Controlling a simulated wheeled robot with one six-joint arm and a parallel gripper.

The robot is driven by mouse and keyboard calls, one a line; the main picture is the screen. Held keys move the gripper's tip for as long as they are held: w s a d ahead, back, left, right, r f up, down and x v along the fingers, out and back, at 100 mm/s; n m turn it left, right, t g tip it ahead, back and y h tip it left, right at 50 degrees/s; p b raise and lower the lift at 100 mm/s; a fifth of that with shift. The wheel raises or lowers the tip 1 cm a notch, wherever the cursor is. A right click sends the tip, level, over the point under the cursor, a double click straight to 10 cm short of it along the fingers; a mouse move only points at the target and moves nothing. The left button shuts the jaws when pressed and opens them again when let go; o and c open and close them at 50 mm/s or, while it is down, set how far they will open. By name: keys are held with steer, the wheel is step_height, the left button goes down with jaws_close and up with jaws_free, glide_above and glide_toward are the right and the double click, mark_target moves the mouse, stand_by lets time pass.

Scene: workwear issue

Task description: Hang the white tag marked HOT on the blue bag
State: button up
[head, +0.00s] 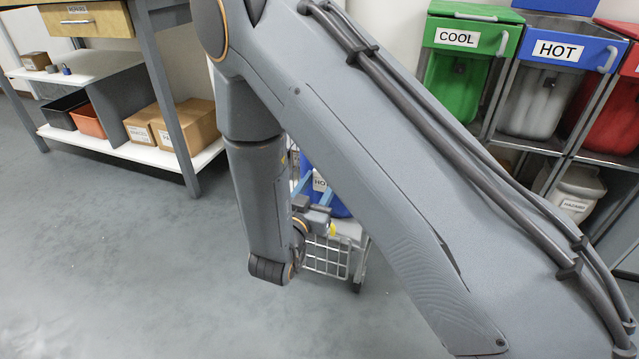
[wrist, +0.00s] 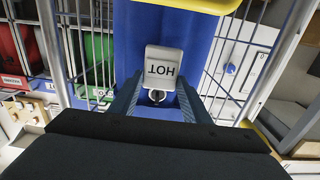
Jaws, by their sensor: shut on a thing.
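The white tag marked HOT (wrist: 165,62) shows upside down in the wrist view, with a small ring at its lower end. My gripper (wrist: 157,97) is shut on the tag at that ring end, one blue finger on each side. The blue bag (wrist: 131,42), with a yellow rim, fills the view behind the tag. I cannot tell whether the tag touches the bag. In the head view the tag (head: 319,181) shows small in front of the blue bag (head: 337,207), and my arm hides much of both.
A wire trolley (head: 327,257) surrounds the bag. Green (head: 455,85), grey and red bins stand on a rack at the right, under lids labelled COOL and HOT. A workbench (head: 160,85) with boxes stands at the left.

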steer(key=o, duration=1.1)
